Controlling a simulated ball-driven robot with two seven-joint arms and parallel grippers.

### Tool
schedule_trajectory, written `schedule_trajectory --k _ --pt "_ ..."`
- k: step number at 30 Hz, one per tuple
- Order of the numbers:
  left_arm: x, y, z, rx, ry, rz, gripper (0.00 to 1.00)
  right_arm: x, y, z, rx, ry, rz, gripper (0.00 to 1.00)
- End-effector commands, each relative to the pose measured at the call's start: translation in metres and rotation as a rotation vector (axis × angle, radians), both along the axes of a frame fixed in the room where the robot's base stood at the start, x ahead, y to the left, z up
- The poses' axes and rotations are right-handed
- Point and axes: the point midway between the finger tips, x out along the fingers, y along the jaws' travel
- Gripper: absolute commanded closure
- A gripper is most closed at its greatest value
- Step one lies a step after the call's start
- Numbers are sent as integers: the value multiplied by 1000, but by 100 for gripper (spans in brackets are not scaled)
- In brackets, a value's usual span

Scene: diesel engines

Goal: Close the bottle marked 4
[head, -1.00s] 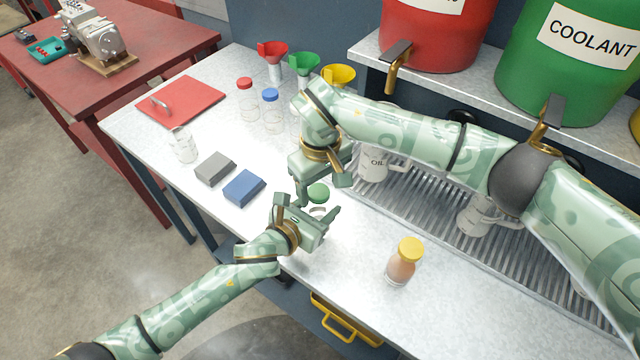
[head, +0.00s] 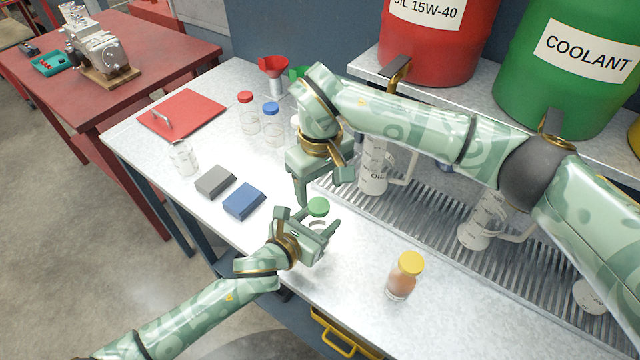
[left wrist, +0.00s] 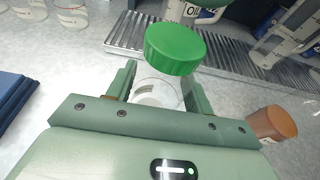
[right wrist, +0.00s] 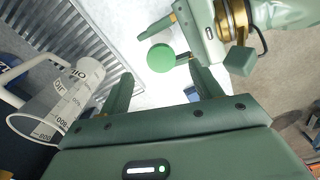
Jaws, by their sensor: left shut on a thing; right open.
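A clear bottle (left wrist: 158,92) stands between the fingers of my left gripper (head: 310,221), which is shut on it. A green cap (left wrist: 174,50) sits over the bottle's mouth; I cannot tell how tightly it is seated. The cap also shows in the head view (head: 318,207) and the right wrist view (right wrist: 161,58). No number 4 is readable on the bottle. My right gripper (head: 322,188) is open and empty, close above the cap and apart from it. Its spread fingers show in the right wrist view (right wrist: 161,78).
A yellow-capped bottle (head: 404,276) stands to the right. Grey (head: 215,182) and blue (head: 243,201) blocks lie left of my grippers. Red-capped (head: 247,113) and blue-capped (head: 272,124) bottles stand behind. An oil jug (head: 373,166) stands on the ridged tray (head: 440,230).

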Motion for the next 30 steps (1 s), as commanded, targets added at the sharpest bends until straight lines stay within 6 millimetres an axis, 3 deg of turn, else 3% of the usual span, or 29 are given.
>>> schedule_trajectory --k 5,8,19,30 --pt "0 1 -1 2 1 1 100 15 -4 25 -30 -59 37 36" --pt "0 1 -1 2 1 1 100 15 -5 29 -45 -55 293 36" --pt "0 1 -1 2 0 1 100 13 -4 37 -71 -13 1497 36" --pt "0 0 -1 2 0 1 100 4 -1 32 -25 20 2690 36"
